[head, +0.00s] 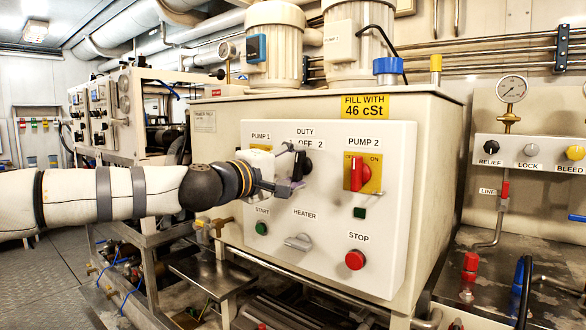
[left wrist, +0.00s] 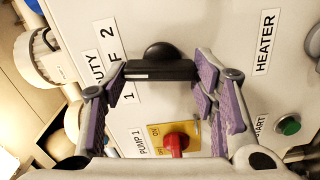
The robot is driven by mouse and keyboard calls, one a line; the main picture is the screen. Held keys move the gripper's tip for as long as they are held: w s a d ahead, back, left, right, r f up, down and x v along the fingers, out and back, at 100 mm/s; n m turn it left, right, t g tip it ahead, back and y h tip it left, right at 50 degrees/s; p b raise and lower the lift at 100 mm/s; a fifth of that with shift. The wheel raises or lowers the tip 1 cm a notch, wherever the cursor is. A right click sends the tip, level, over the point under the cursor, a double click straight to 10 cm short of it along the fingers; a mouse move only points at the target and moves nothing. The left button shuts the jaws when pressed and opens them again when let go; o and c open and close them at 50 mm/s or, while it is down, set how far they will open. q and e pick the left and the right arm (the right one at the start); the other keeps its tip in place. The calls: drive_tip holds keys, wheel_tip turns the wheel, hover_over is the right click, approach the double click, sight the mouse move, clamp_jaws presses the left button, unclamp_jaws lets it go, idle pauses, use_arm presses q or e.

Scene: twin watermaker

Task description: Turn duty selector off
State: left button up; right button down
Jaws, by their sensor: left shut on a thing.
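The duty selector (left wrist: 158,68) is a black knob with a bar-shaped handle on the white control panel (head: 385,225). In the left wrist view the bar lies crosswise, with one end towards the partly hidden OFF label. My left gripper (left wrist: 160,75) has its purple-padded fingers at the two ends of the bar and is shut on it. In the head view the left gripper (head: 291,188) comes in from the left, and the knob (head: 303,165) shows just behind its fingertips. My right gripper is in neither view.
Close by are the yellow-plated PUMP 1 switch (left wrist: 178,142), the red PUMP 2 switch (head: 358,172), the green START button (head: 261,228), the HEATER knob (head: 298,242) and the red STOP button (head: 355,260). Pipes and a gauge (head: 512,89) stand at the right.

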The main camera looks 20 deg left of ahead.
use_arm(q)
drive_tip(key=shift+n, duration=0.9)
drive_tip(key=o, duration=1.2)
drive_tip(key=shift+c, duration=0.2)
drive_tip(key=v, duration=1.2)
